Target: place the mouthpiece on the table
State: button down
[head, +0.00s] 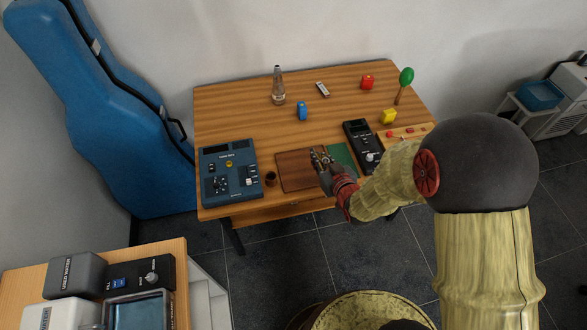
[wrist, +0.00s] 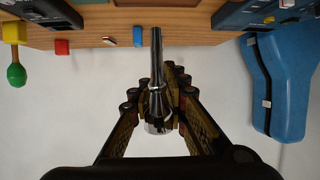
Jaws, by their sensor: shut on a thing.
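My gripper (wrist: 158,110) is shut on the mouthpiece (wrist: 155,75), a shiny silver-grey piece with a narrow shank and a wider cup end. In the wrist view the cup end sits between the fingers and the shank points away from my gripper, toward the picture's top. In the head view my gripper (head: 321,158) is over the front middle of the wooden table (head: 235,105), above a brown and green mat (head: 295,170). The mouthpiece is small there, and its height above the mat cannot be told.
A blue device (head: 230,172) and small dark cup (head: 270,178) stand left, a black device (head: 358,136) right. Behind are a clear bottle-shaped object (head: 278,88), blue block (head: 302,110), red block (head: 367,82), yellow block (head: 389,116) and green maraca (head: 406,77). The table's back left is bare.

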jog(key=f+b+x, duration=0.1)
jog(key=x, duration=0.4)
jog(key=s+f+b+x, duration=0.1)
jog(key=x, duration=0.4)
jog(key=f+x, duration=0.1)
jog(key=x, duration=0.5)
jog(key=shift+s+a+f+b, duration=0.1)
jog(key=shift+s+f+b, duration=0.2)
jog(key=shift+b, duration=0.1)
jog(key=shift+w+a+f, duration=0.1)
jog(key=shift+w+f, duration=0.2)
jog(key=shift+f, duration=0.15)
jog(key=shift+f+b, duration=0.4)
jog(key=shift+f, duration=0.95)
jog(key=shift+f, duration=0.2)
jog(key=c, duration=1.7)
grip_release()
jog(key=shift+r, duration=0.15)
